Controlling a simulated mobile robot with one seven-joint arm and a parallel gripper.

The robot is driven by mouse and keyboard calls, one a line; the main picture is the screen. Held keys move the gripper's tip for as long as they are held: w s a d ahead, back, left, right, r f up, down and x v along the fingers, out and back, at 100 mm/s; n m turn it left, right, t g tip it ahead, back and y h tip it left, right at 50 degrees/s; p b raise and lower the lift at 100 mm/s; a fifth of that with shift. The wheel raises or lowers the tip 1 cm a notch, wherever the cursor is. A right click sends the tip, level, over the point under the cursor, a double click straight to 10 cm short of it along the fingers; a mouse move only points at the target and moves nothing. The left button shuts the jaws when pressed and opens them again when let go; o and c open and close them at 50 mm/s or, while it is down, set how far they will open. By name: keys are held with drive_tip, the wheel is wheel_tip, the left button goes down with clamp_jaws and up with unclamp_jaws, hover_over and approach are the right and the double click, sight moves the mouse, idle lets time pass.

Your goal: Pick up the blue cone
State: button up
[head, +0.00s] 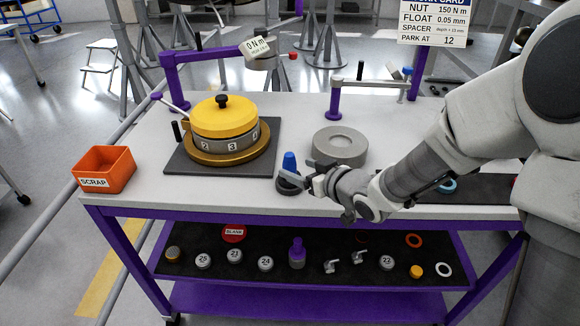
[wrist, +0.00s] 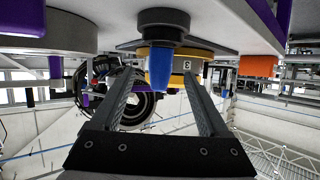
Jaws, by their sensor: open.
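The blue cone (head: 289,160) stands upright near the front of the grey-white worktop, on a dark round base (head: 291,190). My gripper (head: 299,171) reaches in from the right, low over the worktop, with its fingers at the cone. In the wrist view, which is upside down, the blue cone (wrist: 160,70) shows in the gap between the two fingertips of my gripper (wrist: 160,80). The fingers are apart, with a gap on each side of the cone. Part of the dark base is hidden behind the fingers in the head view.
A yellow-lidded round housing (head: 225,118) sits on a dark mat (head: 178,165) to the left. A grey ring (head: 341,146) lies just behind my gripper. An orange scrap bin (head: 104,169) stands at the left corner. Small parts lie on the lower shelf (head: 330,240).

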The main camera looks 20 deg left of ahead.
sight(294, 167)
drive_tip(key=b+x, duration=0.1)
drive_tip(key=x, duration=0.4)
drive_tip(key=shift+f, duration=0.15)
clamp_jaws()
